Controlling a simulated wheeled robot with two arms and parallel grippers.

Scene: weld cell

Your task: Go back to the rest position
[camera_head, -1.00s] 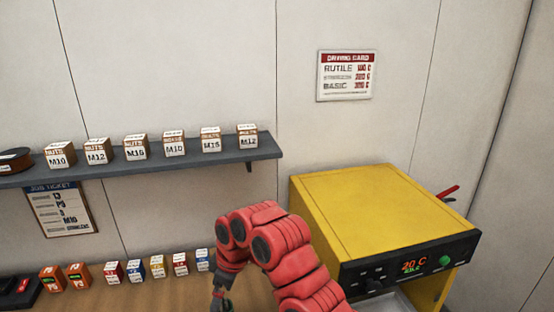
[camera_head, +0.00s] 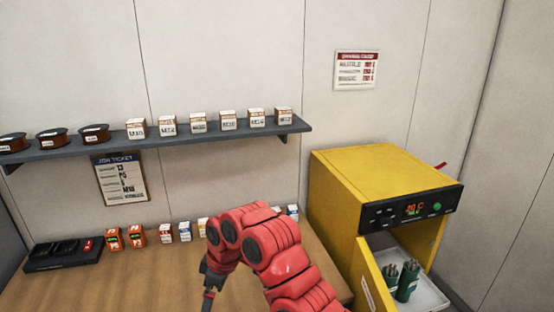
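My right arm comes in from the bottom edge, right of the middle, and bends over the wooden bench. My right gripper (camera_head: 208,298) hangs down at the bottom edge, left of the arm, and is partly cut off. Its fingers are too small and dark to tell whether they are open or shut. No held thing shows at it. My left gripper is not in view.
A yellow oven (camera_head: 385,172) stands at right, its front open, with green canisters (camera_head: 408,280) on a pale tray. A grey shelf (camera_head: 200,139) holds spools and nut boxes. Small boxes and a black tray (camera_head: 62,258) line the bench (camera_head: 130,285). Front bench is clear.

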